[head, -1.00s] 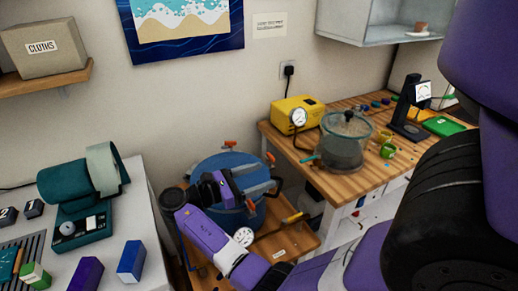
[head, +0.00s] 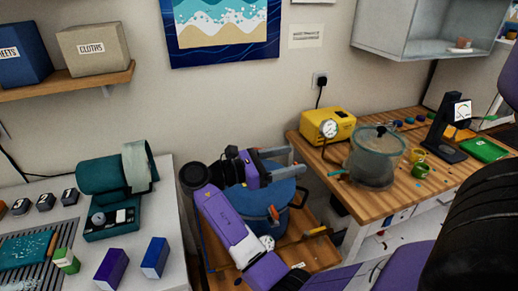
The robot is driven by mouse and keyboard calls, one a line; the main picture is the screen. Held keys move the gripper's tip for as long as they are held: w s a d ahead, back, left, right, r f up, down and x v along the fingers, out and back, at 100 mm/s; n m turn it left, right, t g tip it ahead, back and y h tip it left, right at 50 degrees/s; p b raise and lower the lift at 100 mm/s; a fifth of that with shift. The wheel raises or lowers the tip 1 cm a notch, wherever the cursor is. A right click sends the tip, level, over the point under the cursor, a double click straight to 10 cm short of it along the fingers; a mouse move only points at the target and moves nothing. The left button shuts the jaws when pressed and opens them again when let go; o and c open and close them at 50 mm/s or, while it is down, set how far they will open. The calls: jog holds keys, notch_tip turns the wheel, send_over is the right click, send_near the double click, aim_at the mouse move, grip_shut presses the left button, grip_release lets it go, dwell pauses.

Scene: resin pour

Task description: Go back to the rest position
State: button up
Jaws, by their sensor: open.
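My gripper (head: 288,165) is at the end of my purple arm in the middle of the head view. Its grey fingers are apart, with nothing seen between them. It is over or in front of a blue round pot (head: 262,205) with orange clamps, standing on a low wooden stand (head: 318,255). The arm and gripper hide much of the pot. I cannot tell whether the fingers touch it.
At left is a white table (head: 175,225) with a teal machine (head: 115,185), a purple block (head: 111,268) and a blue block (head: 155,257). At right, a wooden bench (head: 385,203) holds a yellow pump (head: 327,125) and a glass chamber (head: 375,158). A shelf (head: 70,85) is upper left.

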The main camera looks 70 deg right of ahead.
dwell(0.3)
jog(key=w+d+f+t+h, duration=0.3)
jog(key=w+d+t+h, duration=0.25)
jog(key=w+t, duration=0.55)
jog(key=w+a+f+m+t+y, duration=0.1)
jog(key=w+a+f+t+y, duration=0.3)
jog(key=a+t, duration=0.4)
jog(key=w+a+f+t+y, duration=0.25)
jog(key=a+f+t, duration=0.35)
jog(key=a, duration=0.3)
jog(key=s+a+r+m+t+y, duration=0.1)
jog(key=s+a+m+t+y, duration=0.2)
jog(key=a, duration=0.6)
jog(key=s+a+m+t+y, duration=0.1)
jog(key=s+a+t+y, duration=0.15)
jog(key=s+a, duration=0.45)
jog(key=s+a+r+m+g+y, duration=0.1)
jog(key=s+a+y, duration=0.1)
jog(key=s+a, duration=0.3)
jog(key=s+a+r+m+g+y+b, duration=0.1)
jog(key=s+a, duration=0.4)
jog(key=s, duration=0.6)
jog(key=shift+s+m+y, duration=0.25)
jog(key=shift+m+y, duration=0.25)
jog(key=shift+y, duration=0.55)
